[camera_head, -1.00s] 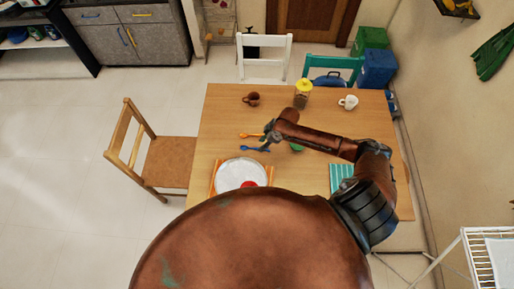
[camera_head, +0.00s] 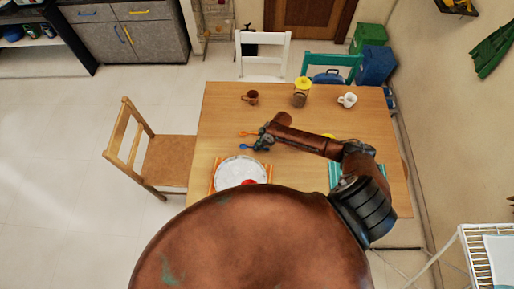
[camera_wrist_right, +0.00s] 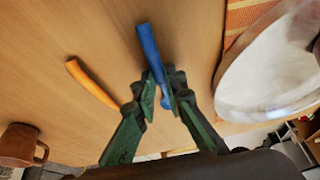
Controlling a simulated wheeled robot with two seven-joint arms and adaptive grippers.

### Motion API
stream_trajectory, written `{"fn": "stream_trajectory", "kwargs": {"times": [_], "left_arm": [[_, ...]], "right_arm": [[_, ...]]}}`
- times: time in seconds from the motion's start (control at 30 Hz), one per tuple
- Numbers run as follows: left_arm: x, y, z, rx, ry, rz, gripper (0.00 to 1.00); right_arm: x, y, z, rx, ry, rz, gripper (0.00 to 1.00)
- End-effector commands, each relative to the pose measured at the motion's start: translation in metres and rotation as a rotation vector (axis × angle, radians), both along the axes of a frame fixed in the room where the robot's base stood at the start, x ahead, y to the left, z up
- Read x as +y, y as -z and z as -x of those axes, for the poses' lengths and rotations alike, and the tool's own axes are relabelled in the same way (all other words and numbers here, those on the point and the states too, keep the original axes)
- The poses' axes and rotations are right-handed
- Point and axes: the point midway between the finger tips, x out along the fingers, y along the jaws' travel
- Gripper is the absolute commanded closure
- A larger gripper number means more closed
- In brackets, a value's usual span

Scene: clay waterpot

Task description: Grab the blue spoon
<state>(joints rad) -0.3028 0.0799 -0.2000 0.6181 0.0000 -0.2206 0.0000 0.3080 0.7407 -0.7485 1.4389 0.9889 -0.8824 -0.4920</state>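The blue spoon (camera_head: 246,147) lies on the wooden table (camera_head: 222,112), just below an orange spoon (camera_head: 246,133) and above the white plate. My right gripper (camera_head: 262,142) is low over the table at the spoon's right end. In the right wrist view the blue spoon (camera_wrist_right: 149,45) points up and away from me. There my right gripper (camera_wrist_right: 159,88) has its two green-grey fingers apart, one on each side of the spoon; whether they touch it I cannot tell. The spoon's near end shows between the fingers. My left gripper is not in view.
The orange spoon (camera_wrist_right: 92,82) lies left of my fingers. The white plate (camera_head: 238,172) on an orange mat is close on the right in the wrist view (camera_wrist_right: 265,75). A brown mug (camera_head: 251,97), a yellow-lidded jar (camera_head: 301,95) and a white cup (camera_head: 347,100) stand farther back.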

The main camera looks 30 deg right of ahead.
Motion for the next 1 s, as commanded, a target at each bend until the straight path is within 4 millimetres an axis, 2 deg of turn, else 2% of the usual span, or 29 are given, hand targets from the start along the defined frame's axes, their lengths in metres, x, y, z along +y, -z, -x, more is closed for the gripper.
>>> {"fn": "stream_trajectory", "kwargs": {"times": [0.1,0.37,0.57,0.73,1.0], "left_arm": [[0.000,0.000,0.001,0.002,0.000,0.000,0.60],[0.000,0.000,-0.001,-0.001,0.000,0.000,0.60],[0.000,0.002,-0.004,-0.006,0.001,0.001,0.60],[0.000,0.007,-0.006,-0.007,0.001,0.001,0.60],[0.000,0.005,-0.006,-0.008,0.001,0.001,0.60]], "right_arm": [[0.000,0.000,0.000,0.000,0.000,0.000,1.00],[0.000,0.000,0.000,0.000,0.000,0.000,1.00],[-0.001,-0.009,0.000,-0.002,-0.001,0.000,1.00],[0.001,-0.034,0.002,-0.003,-0.003,0.001,1.00],[0.029,-0.093,0.043,-0.003,-0.005,0.000,1.00]]}}
